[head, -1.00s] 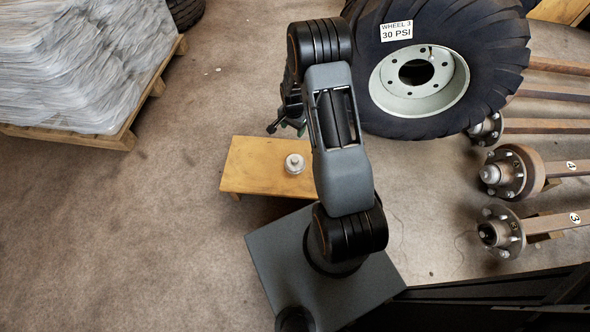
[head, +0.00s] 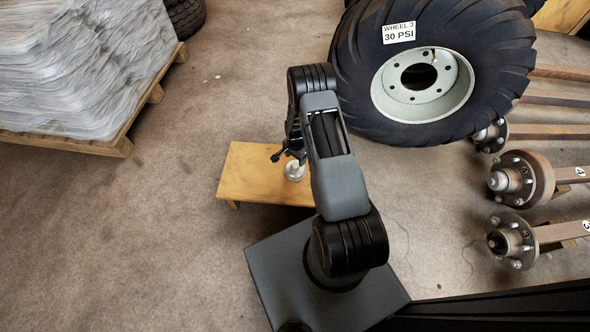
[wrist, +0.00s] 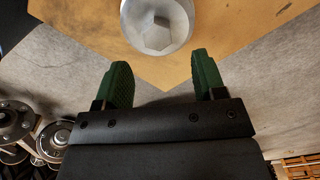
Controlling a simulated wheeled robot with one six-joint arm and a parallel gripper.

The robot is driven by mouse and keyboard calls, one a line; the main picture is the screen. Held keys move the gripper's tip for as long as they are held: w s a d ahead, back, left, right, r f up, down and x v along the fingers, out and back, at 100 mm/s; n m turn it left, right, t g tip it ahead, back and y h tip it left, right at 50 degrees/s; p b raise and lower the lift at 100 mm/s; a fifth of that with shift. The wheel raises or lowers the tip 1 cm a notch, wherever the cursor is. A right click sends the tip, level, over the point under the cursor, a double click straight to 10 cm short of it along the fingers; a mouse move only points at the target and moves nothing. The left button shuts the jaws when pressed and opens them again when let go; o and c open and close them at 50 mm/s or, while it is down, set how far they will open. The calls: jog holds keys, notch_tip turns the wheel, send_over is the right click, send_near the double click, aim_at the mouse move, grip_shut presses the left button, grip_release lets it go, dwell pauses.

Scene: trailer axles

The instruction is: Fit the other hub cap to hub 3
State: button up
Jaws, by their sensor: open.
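A silver hub cap (head: 294,172) stands on a low wooden table (head: 250,180). In the wrist view the cap (wrist: 157,24) shows at the top, with a faceted recess or face in its round top. My gripper (head: 287,155) is over the table close to the cap, partly covering it in the head view. In the wrist view its green fingers (wrist: 163,78) are apart with nothing between them, and the cap lies beyond their tips. Hub 3 (head: 510,241) is at the right, on the axle marked 3, with studs around a dark open centre.
Hub 4 (head: 515,179) sits just above hub 3 in the head view, with a silver cap-like end. A big tyre (head: 350,75) labelled wheel 3 lies behind my arm. A wrapped pallet load (head: 80,70) stands at the left. The floor between is clear.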

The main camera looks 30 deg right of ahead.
aim_at(295, 165)
jog(key=f+b, duration=0.1)
jog(key=f, duration=0.1)
jog(key=f+b, duration=0.1)
jog(key=f, duration=0.2)
jog(key=shift+s+a, duration=0.15)
jog(key=shift+s, duration=0.05)
jog(key=c, duration=1.1)
